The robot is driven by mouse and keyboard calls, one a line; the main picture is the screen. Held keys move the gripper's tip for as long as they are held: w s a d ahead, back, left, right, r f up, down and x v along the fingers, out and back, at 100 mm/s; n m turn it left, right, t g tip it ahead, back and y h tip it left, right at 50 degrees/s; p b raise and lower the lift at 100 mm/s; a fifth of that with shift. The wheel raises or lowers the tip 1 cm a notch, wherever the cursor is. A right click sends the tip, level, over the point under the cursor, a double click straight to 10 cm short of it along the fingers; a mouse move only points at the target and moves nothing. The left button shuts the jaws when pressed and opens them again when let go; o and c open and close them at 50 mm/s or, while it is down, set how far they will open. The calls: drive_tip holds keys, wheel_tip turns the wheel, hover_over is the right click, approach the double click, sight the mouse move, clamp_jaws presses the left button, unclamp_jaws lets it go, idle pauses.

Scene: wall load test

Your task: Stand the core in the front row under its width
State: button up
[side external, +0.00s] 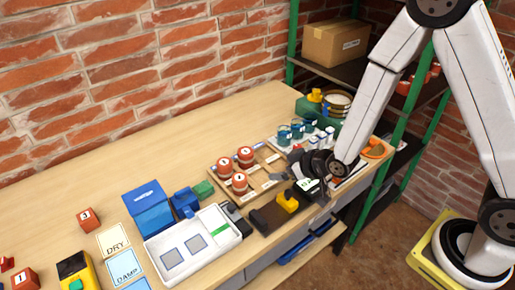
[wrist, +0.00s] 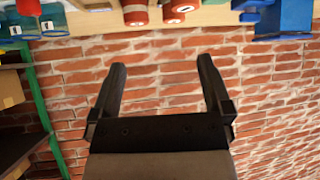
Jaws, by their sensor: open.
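Three red-brown cores with white tops (side external: 245,155) (side external: 224,167) (side external: 239,182) stand upright on a wooden board (side external: 262,187) with pale label strips. I cannot read their markings or tell which width label belongs to which place. In the wrist view two cores (wrist: 135,12) (wrist: 174,11) show at the top edge, partly cut off. My gripper (side external: 296,160) hangs over the bench just right of the board, apart from the cores. In the wrist view my gripper (wrist: 160,65) is open, with only brick wall showing between its fingers.
Blue cups (side external: 290,130) stand on a white tray behind my gripper. A dark stand with a yellow part (side external: 288,202) lies in front of the board. A white tray (side external: 195,245) and blue box (side external: 149,207) are left. A green-posted shelf (side external: 405,115) stands right.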

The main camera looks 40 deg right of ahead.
drive_tip(key=s+d+r+m+g+h, duration=0.1)
drive_tip(key=s+d+r+g, duration=0.2)
drive_tip(key=s, duration=0.3)
drive_tip(key=s+d+r+m+g+h, duration=0.1)
drive_tip(key=s+d+r+g, duration=0.2)
drive_tip(key=s, duration=0.4)
drive_tip(key=shift+s+d+r+g, duration=0.25)
drive_tip(key=shift+d+r+g, duration=0.05)
drive_tip(key=shift+r+g, duration=0.5)
